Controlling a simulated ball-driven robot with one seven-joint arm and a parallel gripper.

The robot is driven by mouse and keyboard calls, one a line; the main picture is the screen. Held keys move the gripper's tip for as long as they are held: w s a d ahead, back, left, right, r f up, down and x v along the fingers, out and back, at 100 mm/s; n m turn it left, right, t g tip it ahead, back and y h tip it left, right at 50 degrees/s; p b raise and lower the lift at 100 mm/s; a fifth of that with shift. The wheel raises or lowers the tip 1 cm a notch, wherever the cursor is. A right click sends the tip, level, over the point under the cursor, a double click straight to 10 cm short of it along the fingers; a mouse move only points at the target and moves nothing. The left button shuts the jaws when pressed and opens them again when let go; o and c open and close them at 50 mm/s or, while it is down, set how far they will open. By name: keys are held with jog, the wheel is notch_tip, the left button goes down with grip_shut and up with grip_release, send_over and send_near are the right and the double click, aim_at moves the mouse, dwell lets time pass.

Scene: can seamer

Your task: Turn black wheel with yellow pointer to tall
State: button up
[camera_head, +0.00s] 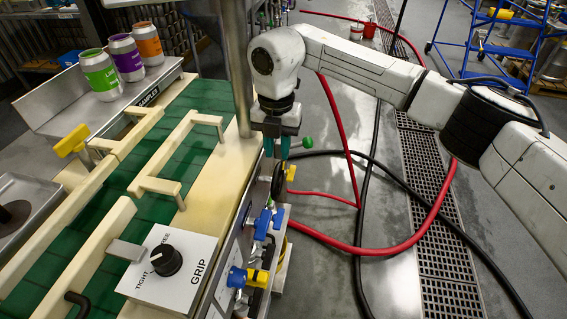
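The black wheel (278,182) is seen nearly edge-on, on the side of the machine facing the aisle. A yellow pointer (291,173) shows at its right edge. My gripper (276,150) comes down from above, with its two teal fingers apart and the fingertips just above the wheel. I see nothing held between them. Whether a fingertip touches the wheel, I cannot tell. The wheel's face, any tall marking and the pointer's exact setting are hidden at this angle.
A green ball knob (307,142) is close to the right of my fingers. A metal post (238,70) stands to their left. Blue valve handles (262,224) are below the wheel. A GRIP plate (172,275) with a black knob is at front left. Red hose (345,140) crosses the floor.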

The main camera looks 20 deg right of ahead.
aim_at(277, 167)
jog(key=shift+f, duration=2.8)
grip_shut()
